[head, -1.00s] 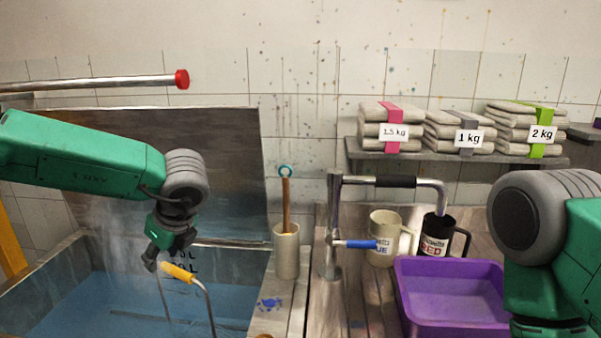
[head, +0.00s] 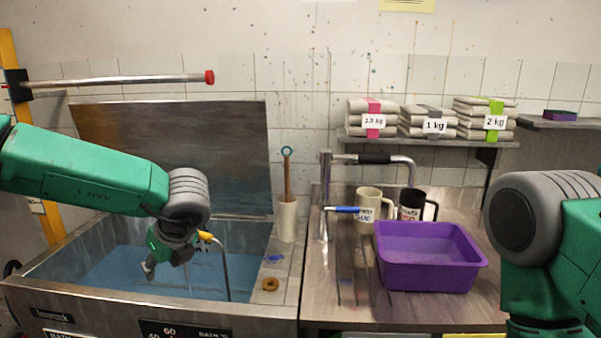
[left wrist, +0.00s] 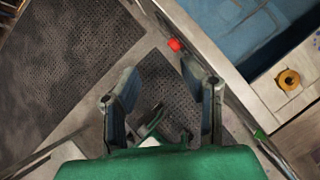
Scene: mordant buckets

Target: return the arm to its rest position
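My left arm (head: 90,175) comes in from the left in the head view, with its gripper (head: 165,262) hanging down in front of the blue bath (head: 110,260). The left wrist view shows the gripper (left wrist: 164,92) with its two fingers wide apart and nothing between them. Below them are dark perforated floor mats (left wrist: 170,80) and a small red part (left wrist: 174,44). The bath (left wrist: 235,35) lies to the upper right there. My right arm (head: 535,225) shows at the right edge of the head view; its gripper is out of frame.
A yellow-gripped curved handle (head: 224,262) rises at the bath. A brown ring (head: 270,284) lies on its right ledge, near a white holder (head: 287,222) with a stick. The counter holds a purple tub (head: 428,280), a cream mug (head: 368,212) and a black mug (head: 411,205).

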